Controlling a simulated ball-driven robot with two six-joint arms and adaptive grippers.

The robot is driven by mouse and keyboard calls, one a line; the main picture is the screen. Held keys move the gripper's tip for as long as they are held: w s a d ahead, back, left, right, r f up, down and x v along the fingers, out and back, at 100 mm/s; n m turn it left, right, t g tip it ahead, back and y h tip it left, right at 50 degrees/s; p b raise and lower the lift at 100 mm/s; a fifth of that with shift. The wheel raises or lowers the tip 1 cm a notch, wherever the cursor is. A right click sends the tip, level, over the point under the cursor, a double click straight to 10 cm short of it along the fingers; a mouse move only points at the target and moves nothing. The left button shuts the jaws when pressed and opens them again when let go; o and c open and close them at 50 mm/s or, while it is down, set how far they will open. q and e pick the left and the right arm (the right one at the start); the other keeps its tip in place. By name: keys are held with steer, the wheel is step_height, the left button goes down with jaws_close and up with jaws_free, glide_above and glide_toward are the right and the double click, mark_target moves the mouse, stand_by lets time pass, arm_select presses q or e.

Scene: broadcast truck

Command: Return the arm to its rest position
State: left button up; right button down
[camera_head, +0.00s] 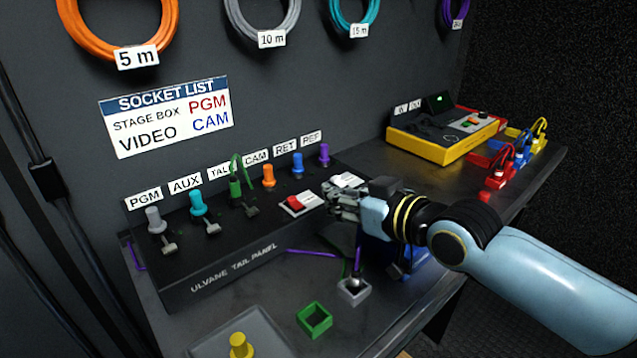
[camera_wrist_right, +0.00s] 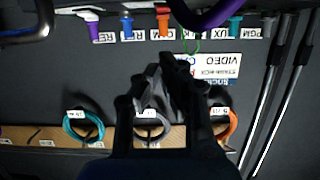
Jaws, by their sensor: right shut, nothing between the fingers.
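My right arm (camera_head: 570,285) reaches in from the right over the bench. My right gripper (camera_head: 343,200) is shut and empty at the right end of the black tail panel (camera_head: 225,272), close to the red switch (camera_head: 297,203). I cannot tell whether it touches the panel. In the right wrist view, the dark gripper fingers (camera_wrist_right: 172,80) are together with nothing held, and the wall appears upside down behind them. My left gripper is not in view.
The panel carries several coloured connectors, including a green one (camera_head: 236,188) with a cable loop. A green square holder (camera_head: 314,319) and a grey one (camera_head: 353,291) stand in front. A yellow tester (camera_head: 440,150) and coloured plugs (camera_head: 498,178) sit beyond my arm.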

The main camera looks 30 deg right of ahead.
steer(key=shift+v, duration=0.8)
steer(key=shift+f, duration=0.1)
